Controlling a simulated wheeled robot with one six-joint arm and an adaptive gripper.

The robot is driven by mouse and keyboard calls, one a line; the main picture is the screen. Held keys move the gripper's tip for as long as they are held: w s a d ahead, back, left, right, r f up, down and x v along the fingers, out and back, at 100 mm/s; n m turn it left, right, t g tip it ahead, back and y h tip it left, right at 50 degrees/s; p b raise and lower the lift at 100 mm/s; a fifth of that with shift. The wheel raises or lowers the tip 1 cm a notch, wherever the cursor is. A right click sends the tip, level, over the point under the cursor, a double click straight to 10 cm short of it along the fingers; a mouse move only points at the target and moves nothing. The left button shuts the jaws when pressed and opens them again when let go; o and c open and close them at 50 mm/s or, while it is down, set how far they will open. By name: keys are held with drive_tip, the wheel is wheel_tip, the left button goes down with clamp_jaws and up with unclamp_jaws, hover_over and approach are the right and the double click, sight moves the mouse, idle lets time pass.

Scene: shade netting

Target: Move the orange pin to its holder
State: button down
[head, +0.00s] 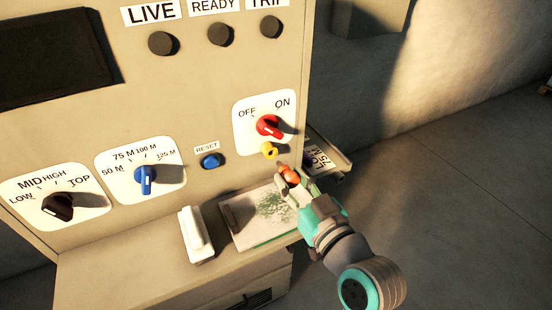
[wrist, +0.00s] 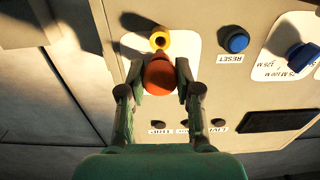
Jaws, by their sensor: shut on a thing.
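My gripper (head: 293,181) is shut on the orange pin (head: 290,175), just in front of the panel and above the ledge. In the wrist view the rounded orange pin (wrist: 158,77) sits between both fingertips (wrist: 160,82). A yellow ring-like fitting (head: 269,150) is on the panel below the red OFF/ON knob (head: 268,126), up and left of the pin. In the wrist view the yellow fitting (wrist: 159,38) lies just beyond the pin, and the two look close. I cannot tell whether they touch. I cannot tell for sure which part is the pin's holder.
A blue RESET button (head: 210,161), a blue knob (head: 145,180) and a black knob (head: 60,206) stick out of the panel. On the ledge (head: 130,262) are a white block (head: 196,235) and a flat printed board (head: 262,238). A small side tray (head: 335,160) is at right.

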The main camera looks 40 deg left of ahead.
sight(294, 184)
drive_tip(key=shift+d, duration=0.15)
drive_tip(key=shift+v, duration=1.9)
drive_tip(key=shift+s, duration=0.1)
